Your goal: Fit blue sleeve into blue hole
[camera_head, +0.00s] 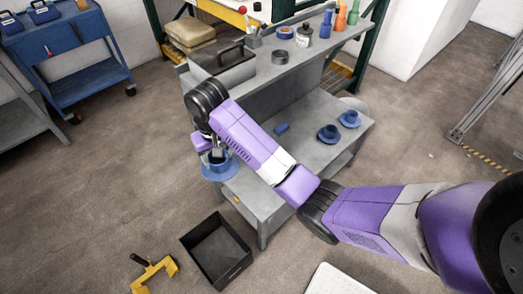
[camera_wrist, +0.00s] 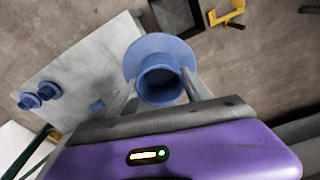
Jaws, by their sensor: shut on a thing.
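A blue flanged sleeve (camera_head: 219,171) is held in my gripper (camera_head: 217,156), over the left edge of the grey bench's lower surface. In the wrist view the same sleeve (camera_wrist: 158,50) sits between the two fingers of my gripper (camera_wrist: 160,83), its open round end facing the camera and its wide flange beyond. The fingers are shut on its sides. Two more blue flanged pieces (camera_head: 328,133) (camera_head: 348,118) stand on the lower surface at the right. A small blue block (camera_head: 281,128) lies left of them. I cannot make out a blue hole.
The grey bench (camera_head: 262,205) has an upper shelf (camera_head: 300,62) with a dark metal box (camera_head: 222,62), jars and bottles. A black open crate (camera_head: 217,252) and a yellow bracket (camera_head: 153,272) are on the floor in front. A blue cart (camera_head: 75,55) stands at far left.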

